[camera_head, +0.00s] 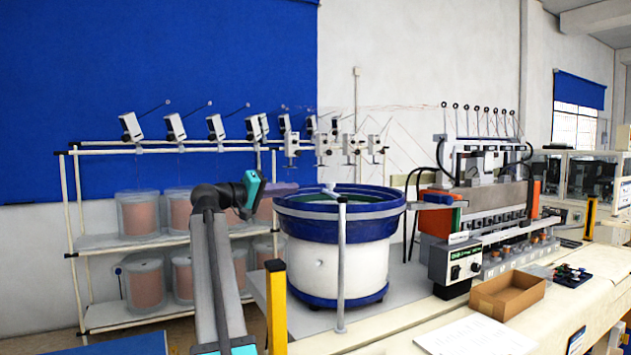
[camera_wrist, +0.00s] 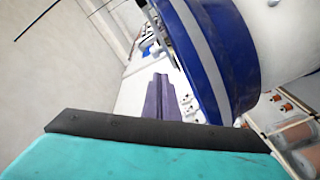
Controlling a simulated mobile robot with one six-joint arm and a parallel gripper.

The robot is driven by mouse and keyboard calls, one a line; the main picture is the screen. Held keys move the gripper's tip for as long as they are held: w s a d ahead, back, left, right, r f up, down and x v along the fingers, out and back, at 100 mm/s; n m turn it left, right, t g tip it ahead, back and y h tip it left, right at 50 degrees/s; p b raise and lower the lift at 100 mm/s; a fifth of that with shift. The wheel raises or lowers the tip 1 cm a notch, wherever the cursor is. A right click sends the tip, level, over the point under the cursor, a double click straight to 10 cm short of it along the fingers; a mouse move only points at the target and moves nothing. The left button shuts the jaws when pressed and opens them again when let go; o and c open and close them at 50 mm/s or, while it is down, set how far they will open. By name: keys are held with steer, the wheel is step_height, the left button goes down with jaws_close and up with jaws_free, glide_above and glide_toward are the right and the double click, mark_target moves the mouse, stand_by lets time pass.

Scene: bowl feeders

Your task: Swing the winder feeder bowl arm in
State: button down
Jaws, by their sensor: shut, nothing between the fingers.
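The feeder bowl (camera_head: 375,225) is a blue drum with a grey band, standing on a white base (camera_head: 315,268) in the middle of the head view. A grey upright post (camera_head: 341,270) stands in front of it, and a short pale bar (camera_head: 330,189) shows at the post's top over the bowl's rim; I cannot tell for sure which part is the bowl arm. My gripper (camera_head: 284,189) is just left of the rim, with its purple fingers shut and empty. In the wrist view the shut fingers (camera_wrist: 160,95) point past the blue bowl wall (camera_wrist: 218,55), which fills the upper right.
A winder with a control box (camera_head: 455,262) stands right of the bowl. A cardboard tray (camera_head: 508,296) and papers (camera_head: 475,337) lie on the bench. A rack of wire spools (camera_head: 140,212) stands behind on the left. A yellow post (camera_head: 276,305) stands in front.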

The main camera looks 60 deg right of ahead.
steer(key=shift+w+a+n+t+h+p, duration=0.15)
steer(key=shift+w+a+n+t+p, duration=0.35)
steer(key=shift+n, duration=0.95)
steer(key=shift+w+a+n+t+h+p, duration=0.15)
steer(key=shift+a+n+p, duration=0.5)
steer(key=shift+n, duration=0.75)
steer(key=shift+w+a+n+t+h+p, duration=0.3)
steer(key=shift+n+p, duration=0.45)
steer(key=shift+n, duration=0.7)
steer(key=shift+s+d+r, duration=0.1)
steer(key=shift+s+d, duration=0.05)
steer(key=p+x, duration=0.3)
steer(key=x, duration=0.6)
steer(key=shift+d, duration=0.1)
steer(key=s, duration=0.1)
steer(key=s+d+p, duration=0.1)
steer(key=shift+s+d, duration=0.25)
steer(key=shift+s, duration=0.1)
steer(key=shift+s+d+p, duration=0.3)
steer(key=shift+s, duration=0.3)
steer(key=shift+s+d, duration=0.1)
